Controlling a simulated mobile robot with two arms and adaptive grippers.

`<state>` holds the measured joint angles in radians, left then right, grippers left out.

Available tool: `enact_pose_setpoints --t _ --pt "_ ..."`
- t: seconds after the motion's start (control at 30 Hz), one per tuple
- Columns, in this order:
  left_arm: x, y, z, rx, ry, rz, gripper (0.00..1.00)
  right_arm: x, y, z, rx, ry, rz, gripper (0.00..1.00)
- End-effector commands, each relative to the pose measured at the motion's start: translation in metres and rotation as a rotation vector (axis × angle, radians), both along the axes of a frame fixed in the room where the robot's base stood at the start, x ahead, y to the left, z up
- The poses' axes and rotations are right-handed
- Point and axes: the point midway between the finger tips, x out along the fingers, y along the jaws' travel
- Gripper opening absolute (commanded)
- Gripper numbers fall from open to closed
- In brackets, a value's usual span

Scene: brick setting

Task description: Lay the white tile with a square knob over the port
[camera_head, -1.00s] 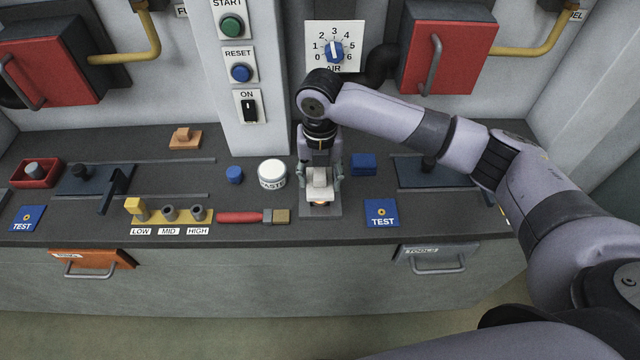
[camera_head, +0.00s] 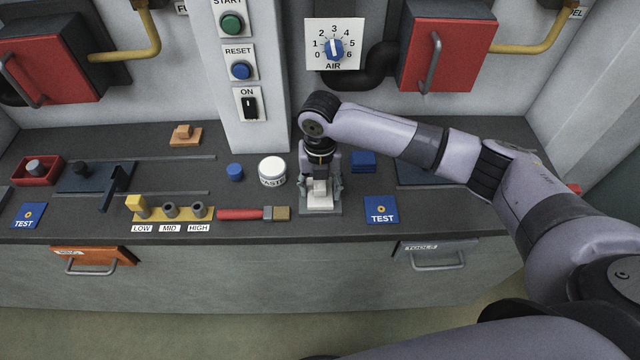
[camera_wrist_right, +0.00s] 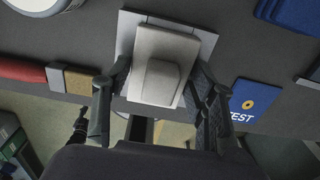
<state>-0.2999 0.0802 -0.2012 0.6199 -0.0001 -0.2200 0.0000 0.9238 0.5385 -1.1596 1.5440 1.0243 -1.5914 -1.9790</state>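The white tile (camera_head: 319,199) with a square knob (camera_wrist_right: 162,82) lies flat over a light grey plate (camera_head: 322,211) on the dark counter, to the right of the brush. The port is hidden under the tile. In the right wrist view the tile (camera_wrist_right: 165,45) is slightly turned on the plate (camera_wrist_right: 125,33). My right gripper (camera_head: 320,184) is low over it, pointing down. Its fingers are spread on either side of the tile, clear of the knob; it also shows in the right wrist view (camera_wrist_right: 162,88). My left gripper is not in view.
A blue block (camera_head: 363,161) and a blue TEST card (camera_head: 381,210) are close on the right. The control column (camera_head: 250,80) rises behind.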

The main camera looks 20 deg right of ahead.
Motion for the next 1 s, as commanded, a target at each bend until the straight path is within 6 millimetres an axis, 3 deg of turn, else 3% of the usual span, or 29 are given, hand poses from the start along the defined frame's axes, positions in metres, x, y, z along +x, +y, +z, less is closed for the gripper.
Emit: enact_pose_setpoints --t 0.23,0.57,0.77,1.0 --pt "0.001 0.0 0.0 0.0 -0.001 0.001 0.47 0.0 0.0 0.0 0.0 0.0 0.0 0.7" --pt "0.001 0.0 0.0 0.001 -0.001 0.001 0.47 0.0 0.0 0.004 0.0 -0.001 0.0 0.7" --pt "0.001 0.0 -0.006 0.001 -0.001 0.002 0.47 0.001 0.001 0.03 0.002 -0.006 0.002 0.7" --pt "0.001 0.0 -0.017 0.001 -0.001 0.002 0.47 0.001 0.0 0.084 0.002 -0.006 0.001 0.7"
